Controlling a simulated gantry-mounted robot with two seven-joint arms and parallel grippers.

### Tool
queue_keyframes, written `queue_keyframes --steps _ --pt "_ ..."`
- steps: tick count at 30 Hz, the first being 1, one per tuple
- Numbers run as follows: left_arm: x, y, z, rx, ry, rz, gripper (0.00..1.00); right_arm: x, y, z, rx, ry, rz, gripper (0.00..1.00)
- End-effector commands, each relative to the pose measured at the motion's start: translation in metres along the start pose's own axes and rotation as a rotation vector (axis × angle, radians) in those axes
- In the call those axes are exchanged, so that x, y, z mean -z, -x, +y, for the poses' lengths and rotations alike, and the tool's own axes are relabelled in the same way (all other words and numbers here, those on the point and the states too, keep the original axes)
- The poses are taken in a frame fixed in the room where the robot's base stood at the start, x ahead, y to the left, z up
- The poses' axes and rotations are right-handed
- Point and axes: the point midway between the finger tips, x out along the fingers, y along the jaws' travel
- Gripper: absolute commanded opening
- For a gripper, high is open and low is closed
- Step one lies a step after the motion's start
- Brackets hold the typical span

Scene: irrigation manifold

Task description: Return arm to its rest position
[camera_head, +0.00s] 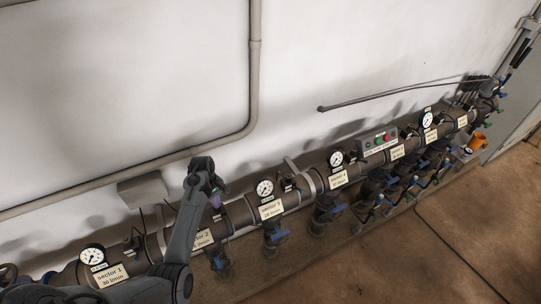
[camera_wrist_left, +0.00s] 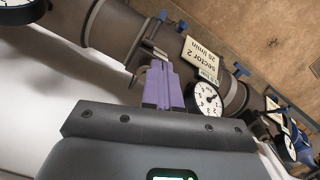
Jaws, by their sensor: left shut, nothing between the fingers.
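My left arm (camera_head: 180,240) rises from the bottom left in the head view, in front of the pipe manifold. My left gripper (camera_head: 216,199) is at the sector 2 part of the pipe. In the left wrist view its purple fingers (camera_wrist_left: 160,80) are together with nothing between them. They are close to the pipe and a small fitting; I cannot tell whether they touch it. The sector 2 label (camera_wrist_left: 203,60) and a round gauge (camera_wrist_left: 207,99) are just right of the fingers. In the head view my arm partly covers the sector 2 label (camera_head: 202,241). My right gripper is not in view.
The dark manifold pipe (camera_head: 240,213) runs along the white wall with gauges, such as the sector 3 gauge (camera_head: 265,188), and blue-handled valves (camera_head: 277,236) below. A grey box (camera_head: 143,190) is on the wall. The brown floor (camera_head: 440,240) at right is mostly clear.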

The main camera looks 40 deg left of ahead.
Motion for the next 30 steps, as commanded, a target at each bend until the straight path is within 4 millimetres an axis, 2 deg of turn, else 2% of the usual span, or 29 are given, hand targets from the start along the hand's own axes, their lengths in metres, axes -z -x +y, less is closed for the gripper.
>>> queue_keyframes --steps 5,8,10,12,14,17,22,24,27,30 --pt "0.001 -0.016 -0.022 0.044 0.005 -0.001 0.00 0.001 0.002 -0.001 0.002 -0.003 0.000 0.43" --pt "-0.001 -0.040 -0.056 0.116 -0.003 0.000 0.00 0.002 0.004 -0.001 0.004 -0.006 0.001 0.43" --pt "-0.007 -0.058 -0.088 0.187 -0.033 0.020 0.00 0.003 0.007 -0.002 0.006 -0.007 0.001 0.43" --pt "-0.017 -0.067 -0.117 0.245 -0.091 0.063 0.00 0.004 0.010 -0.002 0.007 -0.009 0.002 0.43" --pt "-0.030 -0.070 -0.139 0.281 -0.163 0.107 0.00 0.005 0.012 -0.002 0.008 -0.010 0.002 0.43" --pt "-0.068 -0.067 -0.165 0.307 -0.361 0.168 0.00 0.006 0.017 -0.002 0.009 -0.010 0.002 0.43" --pt "-0.170 -0.042 -0.189 0.245 -0.823 0.195 0.00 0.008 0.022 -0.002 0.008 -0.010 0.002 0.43" --pt "-0.215 -0.023 -0.193 0.183 -1.010 0.190 0.00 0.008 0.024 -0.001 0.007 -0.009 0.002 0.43" --pt "-0.271 0.011 -0.190 0.069 -1.243 0.193 0.00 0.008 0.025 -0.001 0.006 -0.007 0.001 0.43" --pt "-0.309 0.048 -0.178 -0.050 -1.422 0.224 0.00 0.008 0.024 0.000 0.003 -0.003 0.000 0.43"
